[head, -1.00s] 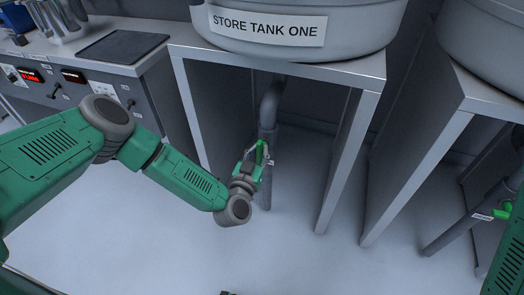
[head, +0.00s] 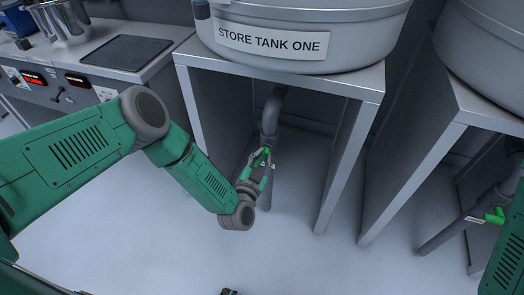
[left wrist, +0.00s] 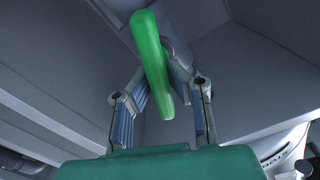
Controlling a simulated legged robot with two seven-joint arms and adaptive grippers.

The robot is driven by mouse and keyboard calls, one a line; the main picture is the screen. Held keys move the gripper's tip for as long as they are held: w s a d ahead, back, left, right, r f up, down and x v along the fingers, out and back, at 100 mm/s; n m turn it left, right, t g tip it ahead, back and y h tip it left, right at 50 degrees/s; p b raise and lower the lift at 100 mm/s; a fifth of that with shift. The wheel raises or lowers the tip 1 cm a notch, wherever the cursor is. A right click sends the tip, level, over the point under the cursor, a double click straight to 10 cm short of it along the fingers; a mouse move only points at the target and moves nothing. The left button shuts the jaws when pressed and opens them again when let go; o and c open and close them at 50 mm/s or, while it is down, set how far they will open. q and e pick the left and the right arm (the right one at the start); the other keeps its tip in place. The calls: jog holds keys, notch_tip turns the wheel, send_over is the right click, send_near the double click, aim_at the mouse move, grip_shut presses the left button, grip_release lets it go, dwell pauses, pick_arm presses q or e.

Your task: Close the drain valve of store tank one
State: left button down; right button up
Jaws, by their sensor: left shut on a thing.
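Store tank one (head: 300,62) is a grey round vessel on a metal stand, with its name on a white label (head: 272,41). A grey drain pipe (head: 272,112) comes down beneath it. The valve's green handle (head: 266,151) sits on this pipe and slants in the head view. In the left wrist view the handle (left wrist: 150,45) runs between the two fingers. My left gripper (head: 257,163) is shut on the handle; it also shows in the left wrist view (left wrist: 161,82). The valve body is partly hidden behind the gripper.
The stand's legs (head: 336,165) flank the pipe. A second tank (head: 485,50) stands at right, with its own pipe (head: 452,232) and green valve handle (head: 494,216). A bench with a control panel (head: 62,90) is at left.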

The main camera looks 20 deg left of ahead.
pick_arm(q)
jog(key=m, duration=0.1)
jog(key=m+p, duration=0.1)
jog(key=m, duration=0.1)
jog(key=shift+s+d+f, duration=0.15)
jog(key=shift+s+d, duration=0.05)
jog(key=shift+d, duration=0.15)
jog(key=m, duration=0.1)
jog(key=m+p, duration=0.1)
jog(key=m, duration=0.1)
jog(key=shift+f+m, duration=0.25)
jog(key=shift+m, duration=0.05)
jog(key=m, duration=0.3)
jog(key=shift+s+d+f, duration=0.1)
jog(key=shift+f, duration=0.1)
jog(key=shift+f+m, duration=0.2)
jog(key=shift+m, duration=1.4)
jog(key=c, duration=1.5)
grip_release()
jog(key=shift+c, duration=0.2)
jog(key=shift+r, duration=0.15)
